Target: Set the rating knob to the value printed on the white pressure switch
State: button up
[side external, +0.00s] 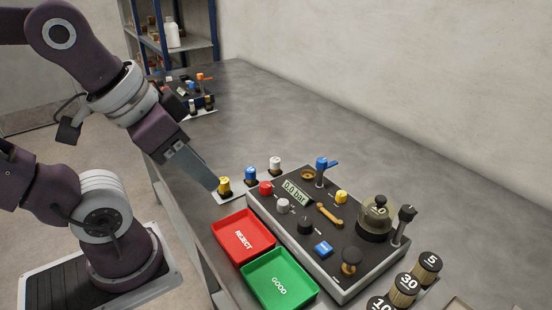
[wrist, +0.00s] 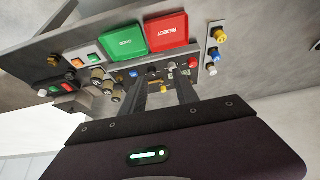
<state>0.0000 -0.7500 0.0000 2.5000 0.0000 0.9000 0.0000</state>
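The white pressure switch (side external: 275,163) stands upright at the far end of a row with a blue switch (side external: 250,174) and a yellow switch (side external: 224,185). In the wrist view the white switch (wrist: 212,70) is small and its print is unreadable. The panel (side external: 345,290) carries a black knob (side external: 305,227) and a grey knob (side external: 283,205); I cannot tell which is the rating knob, as the labels are too small. My gripper (side external: 213,190) appears near the yellow switch in the side view. In the wrist view my gripper (wrist: 162,84) has its two fingers apart, with nothing held.
A red REJECT tray (side external: 226,228) and a green GOOD tray (side external: 258,281) lie before the panel. The panel has a display reading 0.0 bar (side external: 296,191), a blue-handled valve (side external: 321,168) and a glass-topped gauge (side external: 377,215). Several weights (side external: 403,290) stand right.

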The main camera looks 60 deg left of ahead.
jog(key=shift+o, duration=1)
jog(key=shift+w, duration=0.15)
jog(key=n+g, duration=0.6)
jog(key=n, duration=1.2)
send_over(283, 202)
notch_tip(283, 202, down, 11)
jog(key=shift+r, duration=0.1)
notch_tip(283, 202, down, 7)
jog(key=shift+r, duration=0.1)
jog(key=shift+f, duration=0.25)
grip_shut()
